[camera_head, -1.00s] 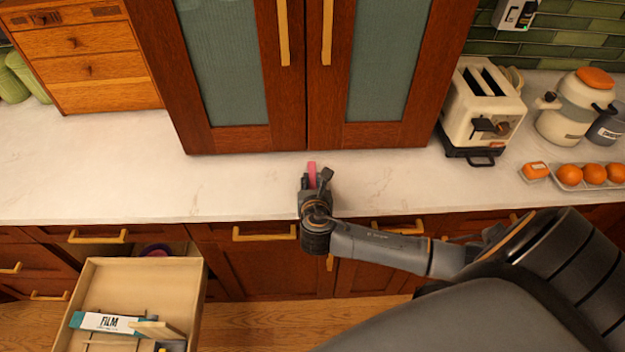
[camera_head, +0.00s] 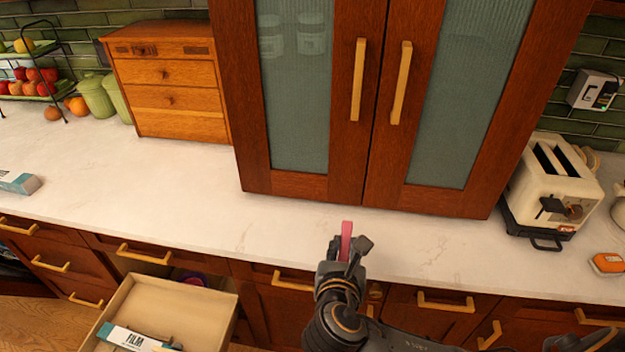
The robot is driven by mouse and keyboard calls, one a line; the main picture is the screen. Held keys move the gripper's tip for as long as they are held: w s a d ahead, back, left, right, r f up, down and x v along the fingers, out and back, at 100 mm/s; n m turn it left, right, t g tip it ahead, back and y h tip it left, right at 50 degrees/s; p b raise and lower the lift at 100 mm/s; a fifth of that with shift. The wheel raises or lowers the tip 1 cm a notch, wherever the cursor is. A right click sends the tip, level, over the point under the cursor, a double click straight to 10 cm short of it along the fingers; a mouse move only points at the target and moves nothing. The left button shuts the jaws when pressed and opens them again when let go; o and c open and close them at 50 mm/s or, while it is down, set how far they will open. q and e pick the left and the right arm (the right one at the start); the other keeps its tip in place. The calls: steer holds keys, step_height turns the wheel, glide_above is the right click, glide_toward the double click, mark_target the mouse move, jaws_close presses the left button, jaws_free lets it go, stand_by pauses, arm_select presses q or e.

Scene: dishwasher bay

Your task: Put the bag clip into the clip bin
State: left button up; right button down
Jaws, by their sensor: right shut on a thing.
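My right gripper (camera_head: 346,252) is shut on a pink bag clip (camera_head: 346,238), which stands up between its fingertips. It holds the clip over the front part of the white counter, below the glass-doored cabinet; the exact height is hard to tell. An open drawer (camera_head: 189,309) stands out at the lower left, with a film box (camera_head: 132,338) in it. I cannot tell which container is the clip bin. My left gripper is not in view.
The counter (camera_head: 150,175) is clear between the small wooden drawer chest (camera_head: 166,98) and the toaster (camera_head: 552,185). The glass-doored cabinet (camera_head: 368,190) hangs low over the counter's back. Another box (camera_head: 18,182) lies at the far left.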

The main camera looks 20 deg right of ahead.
steer(key=a+b, duration=0.1)
steer(key=s+a+r+b, duration=0.1)
steer(key=a, duration=0.1)
steer(key=shift+s+r+b, duration=0.25)
steer(key=shift+s+b, duration=0.15)
steer(key=shift+d, duration=0.1)
